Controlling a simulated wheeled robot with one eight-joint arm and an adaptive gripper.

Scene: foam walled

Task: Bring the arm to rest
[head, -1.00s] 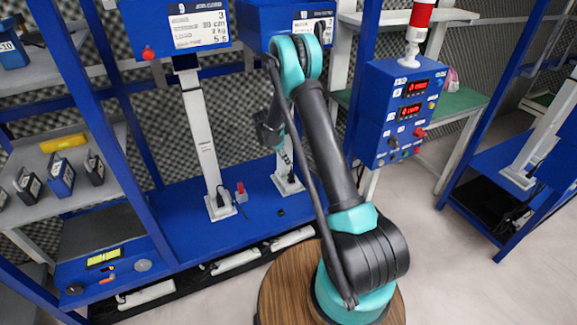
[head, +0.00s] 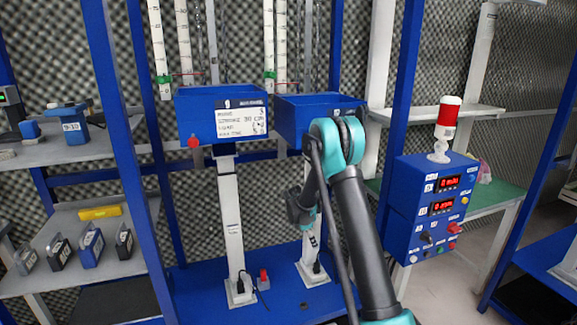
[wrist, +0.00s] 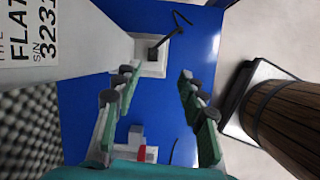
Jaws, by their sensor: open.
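My gripper (wrist: 160,105) shows in the wrist view with its two green-padded fingers apart and nothing between them. It hangs above the blue bench top (wrist: 200,30), beside a white post (wrist: 85,40) with printed lettering. In the head view my teal and black arm rises from the lower right and bends over at the elbow. Its far end hangs down in front of the right white post (head: 311,262). The fingertips are too small to make out there.
Two blue boxes (head: 222,118) top the white posts. A blue control box (head: 425,215) with red displays and a red-white beacon (head: 446,125) stand right of my arm. Shelves with several small devices (head: 90,245) are at left. A red-topped small item (head: 263,280) sits on the bench.

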